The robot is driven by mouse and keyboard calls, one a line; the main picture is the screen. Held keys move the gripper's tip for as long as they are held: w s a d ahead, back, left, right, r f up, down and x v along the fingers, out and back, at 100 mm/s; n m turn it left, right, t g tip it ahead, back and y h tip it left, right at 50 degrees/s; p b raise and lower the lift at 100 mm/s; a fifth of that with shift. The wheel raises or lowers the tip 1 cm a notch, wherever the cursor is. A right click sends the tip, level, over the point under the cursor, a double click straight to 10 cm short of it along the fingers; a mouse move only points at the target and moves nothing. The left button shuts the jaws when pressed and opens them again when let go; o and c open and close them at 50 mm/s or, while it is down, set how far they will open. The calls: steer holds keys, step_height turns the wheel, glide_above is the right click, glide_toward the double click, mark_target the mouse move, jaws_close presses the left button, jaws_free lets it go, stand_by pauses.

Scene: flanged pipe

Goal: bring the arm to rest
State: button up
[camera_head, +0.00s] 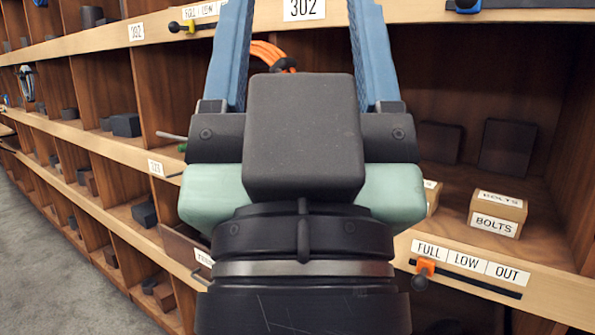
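My gripper (302,30) fills the middle of the head view, its dark body pointing away toward a wooden shelf unit (560,285). Its two blue fingers stand wide apart and run to the top edge of the picture, where the tips are cut off. I see nothing held in the visible gap between them. My gripper body and wrist hide part of the shelf behind. No flanged pipe shows in this view.
A box labelled BOLTS (497,212) sits in the right compartment. Below it is a FULL/LOW/OUT strip with an orange slider (426,267). An orange cable bundle (270,53) lies behind the fingers. Grey floor (50,270) is clear at lower left.

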step_height(320, 180, up, 20)
steer(key=p, duration=1.7)
steer(key=shift+w+a+f, duration=0.15)
steer(key=shift+w+f, duration=0.05)
steer(key=shift+f, duration=0.05)
steer(key=shift+f, duration=0.15)
